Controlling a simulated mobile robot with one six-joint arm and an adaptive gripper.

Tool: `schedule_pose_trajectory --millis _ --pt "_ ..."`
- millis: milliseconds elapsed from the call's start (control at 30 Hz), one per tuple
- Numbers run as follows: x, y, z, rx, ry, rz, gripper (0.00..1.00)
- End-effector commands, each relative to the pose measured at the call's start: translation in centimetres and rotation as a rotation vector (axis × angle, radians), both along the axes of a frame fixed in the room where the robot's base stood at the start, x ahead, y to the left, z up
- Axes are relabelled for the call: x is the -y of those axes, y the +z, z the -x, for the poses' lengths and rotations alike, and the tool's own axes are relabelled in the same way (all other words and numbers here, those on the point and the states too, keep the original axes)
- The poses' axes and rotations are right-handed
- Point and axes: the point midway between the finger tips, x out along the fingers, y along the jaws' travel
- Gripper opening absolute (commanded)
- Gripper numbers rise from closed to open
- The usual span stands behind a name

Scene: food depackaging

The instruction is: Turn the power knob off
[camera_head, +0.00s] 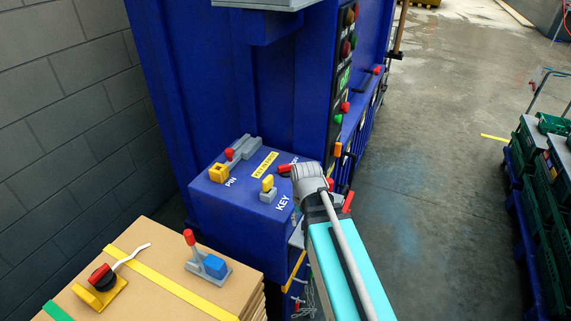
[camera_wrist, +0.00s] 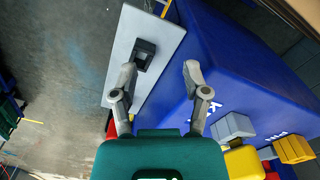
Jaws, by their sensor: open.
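In the wrist view a black knob-like part (camera_wrist: 145,53) sits on a light grey plate (camera_wrist: 172,40) on the side of the blue machine; no label on it is readable. It looks like the power knob. My gripper (camera_wrist: 159,72) is open and empty. Its left finger overlaps the plate just below the black part, and its right finger is over the blue housing; I cannot tell whether either touches. In the head view my arm reaches up to the right side of the blue housing (camera_head: 240,208) and hides the plate's black part.
The housing top carries a yellow key-like part (camera_head: 267,183) by the word KEY and a yellow block (camera_head: 218,173) by PIN. A cardboard stack (camera_head: 150,255) with a red-knobbed switch (camera_head: 102,275) stands at lower left. Green crates (camera_head: 545,185) stand right; the floor between is clear.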

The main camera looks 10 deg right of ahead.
Motion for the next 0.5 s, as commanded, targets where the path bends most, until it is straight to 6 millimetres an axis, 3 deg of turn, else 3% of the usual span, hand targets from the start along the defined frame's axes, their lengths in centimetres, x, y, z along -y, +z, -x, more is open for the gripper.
schedule_pose_trajectory --millis 33,500 --pt "0.0 1.3 -1.8 0.0 -0.048 0.0 0.6" --pt "-0.2 9.3 -16.3 0.001 -0.739 -0.001 0.6"
